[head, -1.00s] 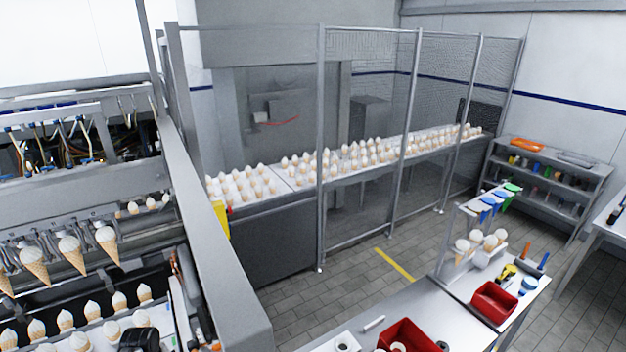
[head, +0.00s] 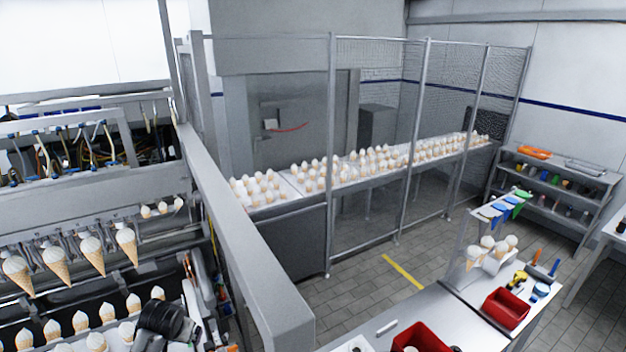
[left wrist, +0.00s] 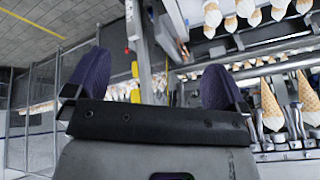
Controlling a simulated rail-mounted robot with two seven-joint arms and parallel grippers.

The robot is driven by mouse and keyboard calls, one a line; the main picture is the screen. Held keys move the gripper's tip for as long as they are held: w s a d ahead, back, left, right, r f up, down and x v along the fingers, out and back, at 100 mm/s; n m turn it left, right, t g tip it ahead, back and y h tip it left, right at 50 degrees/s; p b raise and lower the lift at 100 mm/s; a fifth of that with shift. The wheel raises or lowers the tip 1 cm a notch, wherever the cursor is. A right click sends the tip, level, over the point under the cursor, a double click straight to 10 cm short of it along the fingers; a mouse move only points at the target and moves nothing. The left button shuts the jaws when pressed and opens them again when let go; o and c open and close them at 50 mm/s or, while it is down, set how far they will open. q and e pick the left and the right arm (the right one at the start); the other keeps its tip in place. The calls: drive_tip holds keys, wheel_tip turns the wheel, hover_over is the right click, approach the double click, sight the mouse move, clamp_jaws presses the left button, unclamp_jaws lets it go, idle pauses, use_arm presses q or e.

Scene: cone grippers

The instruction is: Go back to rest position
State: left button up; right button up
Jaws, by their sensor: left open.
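My left gripper (left wrist: 153,82) shows in the left wrist view with its two purple-padded fingers wide apart and nothing between them. A dark rounded part at the bottom left of the head view (head: 166,320) looks like part of my left arm; its fingers cannot be made out there. It is over the machine's lower row of cones (head: 80,320). Filled cones (head: 90,255) hang from the machine's cone grippers above that row, and they also show at the right of the left wrist view (left wrist: 270,105). My right gripper is not in view.
The machine's grey frame beam (head: 245,250) runs beside the dark part. Beyond it are a mesh fence (head: 370,130) and a conveyor (head: 330,185) with many cones. A worktable (head: 455,320) with red bins (head: 505,307) stands at lower right. The tiled floor between is clear.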

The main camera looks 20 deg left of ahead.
use_arm(q)
drive_tip(key=s+d+r+m+t, duration=0.1)
drive_tip(key=s+d+r+m, duration=0.1)
drive_tip(key=s+d, duration=0.35)
drive_tip(key=s+d+r+m+t+h, duration=0.1)
drive_tip(key=s+d+r+t, duration=0.1)
drive_tip(key=d, duration=0.6)
drive_tip(key=s+d+r+m+t, duration=0.1)
drive_tip(key=s+d+m, duration=0.15)
drive_tip(key=d, duration=0.45)
drive_tip(key=s+d+f+g+h, duration=0.1)
drive_tip(key=s+d+f, duration=0.1)
drive_tip(key=s, duration=0.5)
drive_tip(key=s+d+f+g, duration=0.2)
drive_tip(key=s+f, duration=0.3)
drive_tip(key=s, duration=0.3)
drive_tip(key=s+d+f+g+h, duration=0.1)
drive_tip(key=s+d+f, duration=0.3)
drive_tip(key=s, duration=0.4)
drive_tip(key=shift+s+d+n+h, duration=0.25)
drive_tip(key=shift+n+h, duration=0.05)
drive_tip(key=shift+n, duration=0.05)
